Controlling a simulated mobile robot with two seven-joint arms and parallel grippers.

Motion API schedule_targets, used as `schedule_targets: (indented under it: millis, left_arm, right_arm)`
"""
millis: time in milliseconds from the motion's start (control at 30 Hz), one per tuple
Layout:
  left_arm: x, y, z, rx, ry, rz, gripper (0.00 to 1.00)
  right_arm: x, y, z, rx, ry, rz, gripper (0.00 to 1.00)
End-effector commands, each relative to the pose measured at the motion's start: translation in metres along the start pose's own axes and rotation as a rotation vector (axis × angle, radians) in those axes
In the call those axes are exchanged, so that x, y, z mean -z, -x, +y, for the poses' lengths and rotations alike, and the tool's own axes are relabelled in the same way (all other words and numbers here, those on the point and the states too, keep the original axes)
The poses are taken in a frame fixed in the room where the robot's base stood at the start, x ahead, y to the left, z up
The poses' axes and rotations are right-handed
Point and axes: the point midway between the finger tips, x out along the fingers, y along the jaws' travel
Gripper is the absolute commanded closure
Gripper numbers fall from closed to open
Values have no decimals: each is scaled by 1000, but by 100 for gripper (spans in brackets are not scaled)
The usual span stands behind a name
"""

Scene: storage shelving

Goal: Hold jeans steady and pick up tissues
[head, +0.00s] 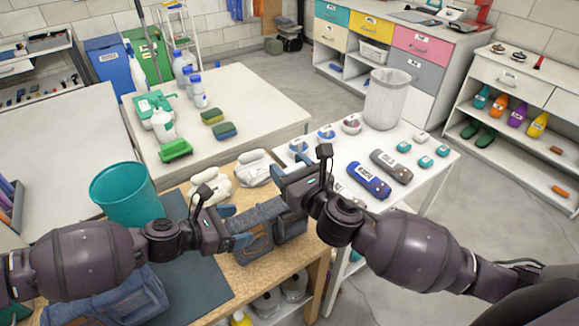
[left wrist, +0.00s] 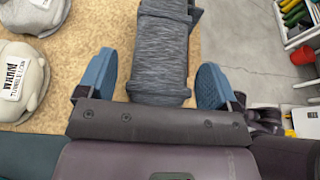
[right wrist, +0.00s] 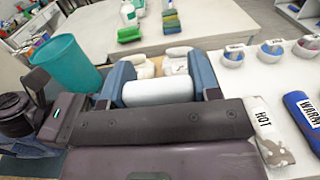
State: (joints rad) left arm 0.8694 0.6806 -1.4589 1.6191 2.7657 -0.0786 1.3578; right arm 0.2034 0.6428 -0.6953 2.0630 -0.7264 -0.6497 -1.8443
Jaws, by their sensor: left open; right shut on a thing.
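Grey-blue folded jeans (head: 262,228) lie on the wooden table. My left gripper (head: 234,226) is open, with one finger on either side of the near end of the jeans. The left wrist view shows the ribbed denim (left wrist: 163,50) between the spread fingers, with the left gripper (left wrist: 153,78) not closed on it. My right gripper (head: 284,182) is above the far end of the jeans. In the right wrist view, the right gripper (right wrist: 160,80) is shut on a white rounded roll (right wrist: 160,91), apparently the tissues. In the head view the roll is mostly hidden by the gripper.
Two pale labelled bundles (head: 255,167) lie behind the jeans. A teal bin (head: 127,195) stands at the left, with more folded denim (head: 115,300) in front.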

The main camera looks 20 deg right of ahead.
Motion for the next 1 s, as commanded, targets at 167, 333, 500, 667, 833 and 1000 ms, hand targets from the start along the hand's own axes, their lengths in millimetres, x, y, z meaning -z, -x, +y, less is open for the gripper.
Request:
schedule_targets:
  millis: [167,333,500,667,833,1000]
  left_arm:
    - [0,27,1,-3,-1,1,15]
    - [1,57,1,-2,1,2,15]
    - [0,85,1,-2,1,1,15]
    - [0,103,0,-2,1,1,15]
    - [0,111,0,0,0,0,15]
    - [0,113,0,0,0,0,15]
  right_arm:
    - [0,0,0,0,0,0,66]
    - [0,0,0,0,0,0,66]
    - [0,0,0,0,0,0,66]
    - [0,0,0,0,0,0,66]
    - [0,0,0,0,0,0,66]
    - [0,0,0,0,0,0,66]
